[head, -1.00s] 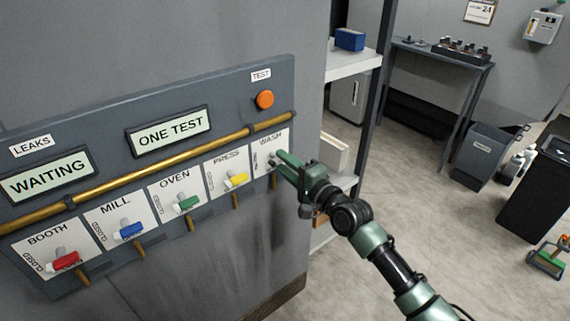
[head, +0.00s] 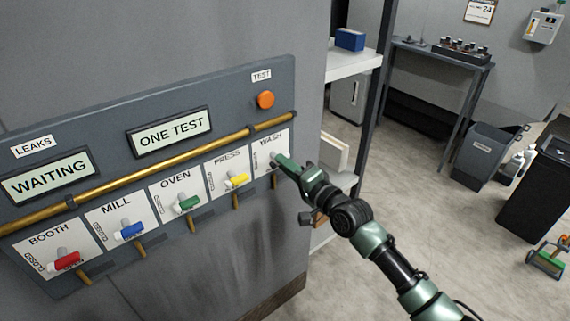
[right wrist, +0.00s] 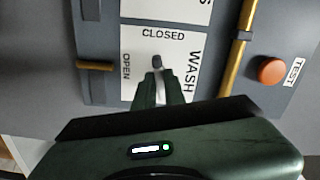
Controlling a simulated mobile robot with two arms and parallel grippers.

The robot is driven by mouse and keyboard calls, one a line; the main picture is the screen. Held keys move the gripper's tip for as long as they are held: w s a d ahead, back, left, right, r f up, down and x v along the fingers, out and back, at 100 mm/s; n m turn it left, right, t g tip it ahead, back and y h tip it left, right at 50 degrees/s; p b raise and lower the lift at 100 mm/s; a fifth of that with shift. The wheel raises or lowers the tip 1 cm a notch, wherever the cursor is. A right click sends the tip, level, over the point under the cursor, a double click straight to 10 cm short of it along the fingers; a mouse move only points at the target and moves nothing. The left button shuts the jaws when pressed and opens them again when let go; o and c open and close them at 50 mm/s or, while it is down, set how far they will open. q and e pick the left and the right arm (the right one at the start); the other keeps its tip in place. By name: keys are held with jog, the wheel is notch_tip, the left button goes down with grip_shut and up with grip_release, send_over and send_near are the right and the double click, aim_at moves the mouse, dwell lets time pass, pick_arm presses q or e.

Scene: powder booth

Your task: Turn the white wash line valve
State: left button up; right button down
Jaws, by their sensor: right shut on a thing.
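The WASH valve sits on a white plate (head: 268,146) at the right end of the panel's row of valves. In the right wrist view its small grey hub (right wrist: 157,62) shows just beyond the fingertips, below the word CLOSED, with OPEN to the left. My right gripper (head: 281,160) reaches in from the right and is shut on the white valve handle (right wrist: 161,86), part of which shows between the fingers. The fingers hide most of the handle, so its exact angle is hard to tell. My left gripper is not in view.
Red BOOTH (head: 66,258), blue MILL (head: 130,230), green OVEN (head: 187,202) and yellow PRESS (head: 237,180) valves line the panel to the left. A brass pipe (head: 150,172) runs above them. The displays read WAITING and ONE TEST. An orange TEST button (head: 265,99) is above WASH.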

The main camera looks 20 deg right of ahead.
jog(key=shift+n+p, duration=1.15)
jog(key=shift+n, duration=6.35)
jog(key=c, duration=1.5)
grip_release()
jog(key=shift+s, duration=0.1)
